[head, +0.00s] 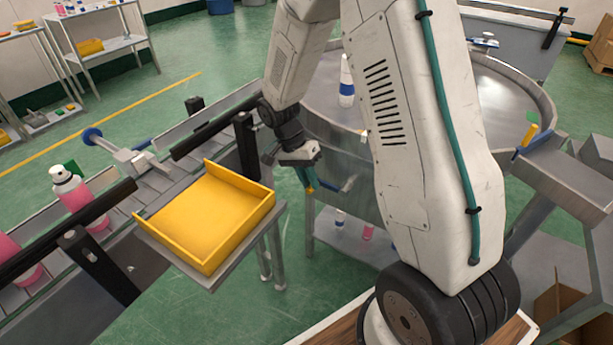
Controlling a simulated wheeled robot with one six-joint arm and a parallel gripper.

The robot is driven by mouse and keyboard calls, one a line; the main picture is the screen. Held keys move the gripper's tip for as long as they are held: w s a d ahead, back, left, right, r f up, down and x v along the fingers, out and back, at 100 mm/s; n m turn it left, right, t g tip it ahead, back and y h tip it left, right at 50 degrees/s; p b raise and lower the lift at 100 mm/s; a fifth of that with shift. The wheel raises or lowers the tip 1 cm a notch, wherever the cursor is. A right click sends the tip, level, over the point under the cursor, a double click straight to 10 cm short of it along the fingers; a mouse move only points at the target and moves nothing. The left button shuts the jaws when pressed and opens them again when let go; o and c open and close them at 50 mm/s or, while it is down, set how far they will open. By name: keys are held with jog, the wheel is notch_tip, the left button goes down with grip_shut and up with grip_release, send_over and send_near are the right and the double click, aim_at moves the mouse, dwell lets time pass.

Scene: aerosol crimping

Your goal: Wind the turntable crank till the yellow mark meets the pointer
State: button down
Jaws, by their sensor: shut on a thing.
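The turntable (497,72) is a large round grey metal table with a raised rim, partly hidden behind my arm. Its crank (336,189) sticks out low at its near left side, with a blue part at its right end. My gripper (306,182) points down at the crank's left end and is shut on the handle, which is mostly hidden between the fingers. A small yellow mark (532,117) shows at the right rim. A blue piece (526,137) stands close beside it, perhaps the pointer; I cannot tell whether they line up.
A yellow tray (208,218) on a stand is left of my gripper. A conveyor (150,182) with pink, white-capped cans (72,190) runs along the left. A white bottle with a blue band (346,88) stands on the turntable. Green floor is free between stand and turntable.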

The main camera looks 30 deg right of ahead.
jog(key=shift+w+a+f, duration=0.15)
jog(key=shift+w+f, duration=0.15)
jog(key=shift+w, duration=0.1)
jog(key=shift+a, duration=0.1)
jog(key=c, duration=1.6)
grip_release()
jog(key=shift+c, duration=0.2)
jog(key=shift+o, duration=1.4)
jog(key=shift+w+a+f, duration=0.1)
jog(key=shift+w+a, duration=0.05)
jog(key=shift+a, duration=0.05)
jog(key=v, duration=0.7)
jog(key=shift+r, duration=0.4)
jog(key=shift+d, duration=0.1)
